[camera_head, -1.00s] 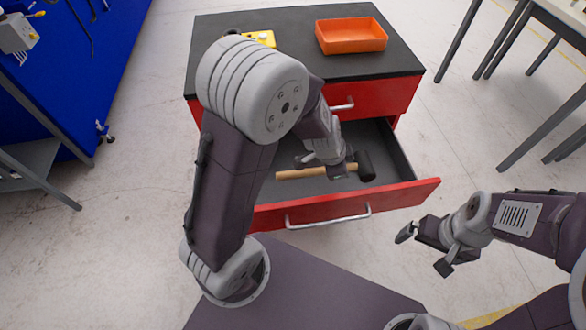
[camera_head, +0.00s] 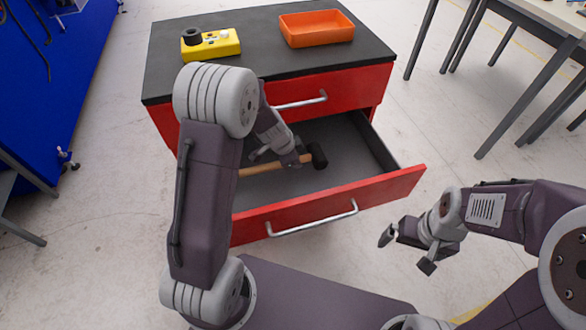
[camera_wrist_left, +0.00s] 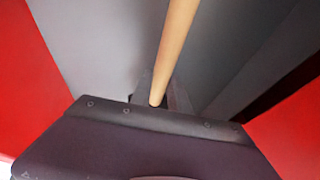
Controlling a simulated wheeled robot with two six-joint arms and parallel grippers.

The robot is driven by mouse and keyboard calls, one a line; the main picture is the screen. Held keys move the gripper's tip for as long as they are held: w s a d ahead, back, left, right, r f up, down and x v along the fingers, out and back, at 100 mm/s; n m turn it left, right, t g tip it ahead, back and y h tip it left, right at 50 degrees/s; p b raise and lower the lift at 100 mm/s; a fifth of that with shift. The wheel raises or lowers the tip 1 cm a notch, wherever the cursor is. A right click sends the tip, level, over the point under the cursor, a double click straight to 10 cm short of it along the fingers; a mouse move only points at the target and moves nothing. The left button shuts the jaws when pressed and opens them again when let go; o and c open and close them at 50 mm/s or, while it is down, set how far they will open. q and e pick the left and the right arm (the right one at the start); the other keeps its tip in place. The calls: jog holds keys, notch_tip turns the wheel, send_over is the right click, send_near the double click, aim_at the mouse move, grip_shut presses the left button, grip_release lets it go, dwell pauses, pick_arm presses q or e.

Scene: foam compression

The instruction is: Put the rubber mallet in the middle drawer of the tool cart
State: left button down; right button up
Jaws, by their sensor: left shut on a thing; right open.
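The rubber mallet has a black head (camera_head: 319,156) and a pale wooden handle (camera_head: 256,170). My left gripper (camera_head: 293,161) is shut on the handle, close to the head. In the head view the mallet lies over the inside of the open drawer (camera_head: 330,205) of the red tool cart; I cannot tell whether it touches the drawer floor. In the left wrist view the handle (camera_wrist_left: 176,40) runs up from the jaws, with grey drawer surfaces behind it. My right gripper (camera_head: 406,252) is open and empty, in front of the drawer's right end.
The drawer above (camera_head: 345,97) is shut. The black cart top (camera_head: 262,38) carries an orange tray (camera_head: 317,28) and a yellow block with a black part (camera_head: 210,43). A blue panel (camera_head: 60,90) stands at left and a table (camera_head: 560,20) at back right.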

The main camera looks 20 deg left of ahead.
aim_at(293, 173)
pick_arm(q)
jog(key=shift+w+a+f, duration=0.25)
jog(key=shift+w+a, duration=0.15)
jog(key=shift+a, duration=0.05)
jog(key=shift+f+b, duration=1.25)
jog(key=shift+f, duration=0.75)
jog(key=shift+f, duration=0.15)
jog(key=c, duration=1.3)
grip_release()
jog(key=shift+o, duration=0.2)
jog(key=shift+s, duration=0.1)
